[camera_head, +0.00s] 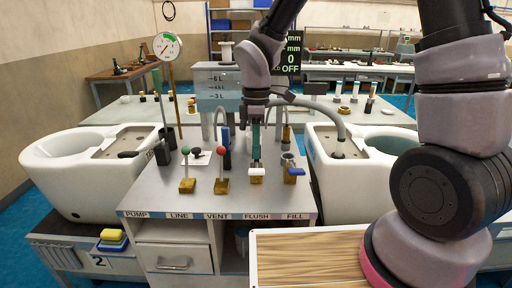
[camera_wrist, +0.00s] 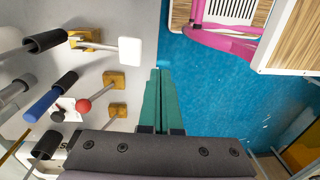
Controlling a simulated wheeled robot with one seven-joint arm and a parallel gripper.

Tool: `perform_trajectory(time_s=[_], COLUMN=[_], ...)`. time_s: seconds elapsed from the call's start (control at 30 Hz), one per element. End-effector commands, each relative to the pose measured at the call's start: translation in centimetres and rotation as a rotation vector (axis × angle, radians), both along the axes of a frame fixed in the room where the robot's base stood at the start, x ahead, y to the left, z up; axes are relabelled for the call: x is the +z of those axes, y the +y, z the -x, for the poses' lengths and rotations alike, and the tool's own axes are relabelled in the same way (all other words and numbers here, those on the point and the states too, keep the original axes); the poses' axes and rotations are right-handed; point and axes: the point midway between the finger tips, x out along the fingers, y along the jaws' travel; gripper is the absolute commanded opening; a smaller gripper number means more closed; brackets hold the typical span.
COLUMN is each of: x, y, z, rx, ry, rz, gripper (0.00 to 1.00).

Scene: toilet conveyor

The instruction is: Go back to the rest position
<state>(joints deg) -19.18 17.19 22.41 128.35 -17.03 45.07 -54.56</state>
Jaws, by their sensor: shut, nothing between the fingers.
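My gripper (camera_head: 256,158) points down over the grey control bench (camera_head: 230,202), above the FLUSH and FILL side. Its teal fingers are together and hold nothing. In the wrist view the shut fingers (camera_wrist: 159,75) extend past the bench edge in the picture, with blue floor beyond. The white-handled valve (camera_head: 257,175) is just below the fingertips in the head view; whether they touch cannot be told there. In the wrist view its white handle (camera_wrist: 130,50) is apart from the fingers, to their upper left. The red-knobbed lever (camera_head: 221,172) stands to the left.
A green-knobbed lever (camera_head: 187,172) and a blue-handled valve (camera_head: 293,173) stand on the bench. White toilet bowls (camera_head: 88,168) flank it. A gauge (camera_head: 167,46) stands on a pole behind. A wood-topped panel (camera_head: 310,255) lies in front.

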Motion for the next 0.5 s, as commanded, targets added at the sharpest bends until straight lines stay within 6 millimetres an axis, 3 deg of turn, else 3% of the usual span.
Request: perform_trajectory(time_s=[0.17, 0.33, 0.5], x=[1.7, 7.0, 13.0], y=[-1.3, -5.8, -11.2], z=[-0.7, -2.1, -1.9], rx=[-0.091, -0.414, -0.816], ry=[-0.033, -0.130, -0.222], rz=[-0.004, -0.038, -0.123], gripper=[0.00, 0.00, 0.00])
